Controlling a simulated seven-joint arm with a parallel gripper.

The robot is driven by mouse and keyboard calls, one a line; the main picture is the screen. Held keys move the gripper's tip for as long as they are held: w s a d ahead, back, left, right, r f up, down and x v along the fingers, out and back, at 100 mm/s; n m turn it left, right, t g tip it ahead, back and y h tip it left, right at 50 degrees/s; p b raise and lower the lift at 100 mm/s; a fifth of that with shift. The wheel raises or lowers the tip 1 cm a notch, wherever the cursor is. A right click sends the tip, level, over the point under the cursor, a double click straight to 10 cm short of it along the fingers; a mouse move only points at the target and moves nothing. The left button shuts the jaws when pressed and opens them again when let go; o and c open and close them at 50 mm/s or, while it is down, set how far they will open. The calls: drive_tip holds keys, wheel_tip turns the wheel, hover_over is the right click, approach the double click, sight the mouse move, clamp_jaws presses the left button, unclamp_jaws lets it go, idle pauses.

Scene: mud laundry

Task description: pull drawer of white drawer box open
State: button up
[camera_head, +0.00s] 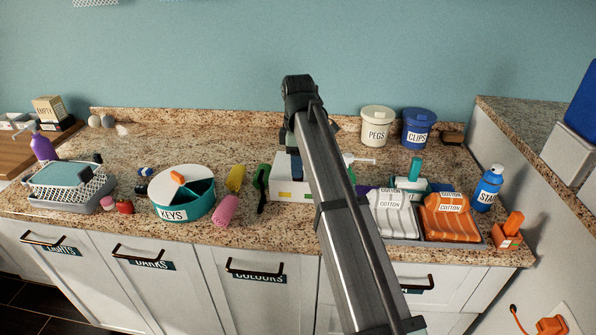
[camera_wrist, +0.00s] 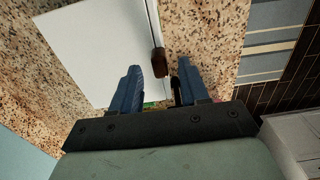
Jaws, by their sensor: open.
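The white drawer box (camera_head: 290,190) stands on the speckled counter, partly hidden behind my arm in the head view. In the wrist view its white top (camera_wrist: 95,45) fills the upper left, and a brown handle (camera_wrist: 160,63) sticks out from its front edge. My gripper (camera_wrist: 160,80) is open, with its two blue fingers apart and nothing held between them. The handle appears just beyond and between the fingertips in the picture; I cannot tell the height gap. The drawer looks shut, though its front is seen only edge-on from the wrist.
Left of the box are a green-handled item (camera_head: 261,180), a yellow item (camera_head: 236,178), a pink roll (camera_head: 225,210) and the teal KEYS tub (camera_head: 183,205). To the right is a tray with white (camera_head: 391,215) and orange (camera_head: 450,222) cotton packs. Pegs (camera_head: 377,125) and clips (camera_head: 418,128) tubs stand behind.

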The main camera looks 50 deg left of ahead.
drive_tip(key=shift+f, duration=1.4)
drive_tip(key=shift+c, duration=0.3)
clamp_jaws()
